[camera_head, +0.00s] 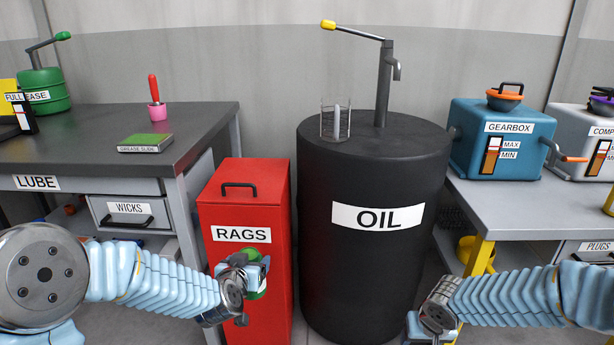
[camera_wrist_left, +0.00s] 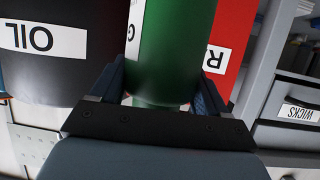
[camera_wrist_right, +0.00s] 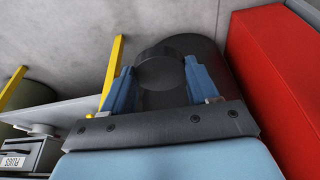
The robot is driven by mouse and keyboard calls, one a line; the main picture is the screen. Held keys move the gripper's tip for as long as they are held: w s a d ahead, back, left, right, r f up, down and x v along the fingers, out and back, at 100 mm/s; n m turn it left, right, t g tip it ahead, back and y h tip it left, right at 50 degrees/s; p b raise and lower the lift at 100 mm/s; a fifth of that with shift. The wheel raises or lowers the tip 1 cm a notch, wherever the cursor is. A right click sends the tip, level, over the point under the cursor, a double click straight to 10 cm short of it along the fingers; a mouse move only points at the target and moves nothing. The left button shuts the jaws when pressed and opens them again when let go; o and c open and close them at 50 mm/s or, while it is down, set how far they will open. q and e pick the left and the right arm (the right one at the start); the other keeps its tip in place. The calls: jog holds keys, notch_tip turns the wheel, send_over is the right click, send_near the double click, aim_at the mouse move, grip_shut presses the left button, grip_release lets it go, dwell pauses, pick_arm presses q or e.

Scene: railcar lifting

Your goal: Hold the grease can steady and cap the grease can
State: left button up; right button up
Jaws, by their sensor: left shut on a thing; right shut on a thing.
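My left gripper (camera_head: 252,272) is shut on the green grease can (camera_wrist_left: 172,55), in front of the red RAGS cabinet. In the left wrist view the can fills the space between the fingers, with part of a white label showing; its top is out of that view. In the head view only a little green of the can (camera_head: 257,288) shows behind the gripper. My right gripper (camera_wrist_right: 158,82) is shut on a dark round piece, seemingly the cap (camera_wrist_right: 160,70). It is low at the right of the oil drum, well apart from the can; the head view hides the cap.
The black OIL drum (camera_head: 360,265) stands between my grippers, behind them. The red RAGS cabinet (camera_head: 243,205) is beside it. The LUBE bench (camera_head: 80,155) is at the left. A grey bench (camera_head: 500,210) with the blue GEARBOX (camera_head: 500,140) is at the right.

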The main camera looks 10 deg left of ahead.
pick_arm(q)
jog(key=shift+d, duration=0.1)
jog(key=s+d+f+m+g+h, duration=0.1)
jog(key=s+d+f+m+h, duration=0.3)
jog(key=d+f, duration=0.3)
jog(key=s+d+f+m+g+h, duration=0.2)
jog(key=s+d+f+m+h, duration=0.2)
jog(key=d+f, duration=0.3)
jog(key=shift+d+f+h, duration=0.2)
jog(key=shift+d+h, duration=0.2)
jog(key=shift+d, duration=0.4)
jog(key=shift+s, duration=0.1)
pick_arm(e)
jog(key=w+a+r+n+g+y, duration=0.1)
jog(key=a+r+n, duration=0.3)
jog(key=a+n, duration=0.5)
jog(key=w+a+r+n+g+y, duration=0.1)
jog(key=a+r+n, duration=0.3)
jog(key=a+n, duration=0.6)
jog(key=a+g+y, duration=0.1)
jog(key=a, duration=0.4)
jog(key=shift+w+g, duration=0.15)
jog(key=shift+g, duration=0.15)
jog(key=shift+f, duration=0.2)
jog(key=shift+f, duration=1.85)
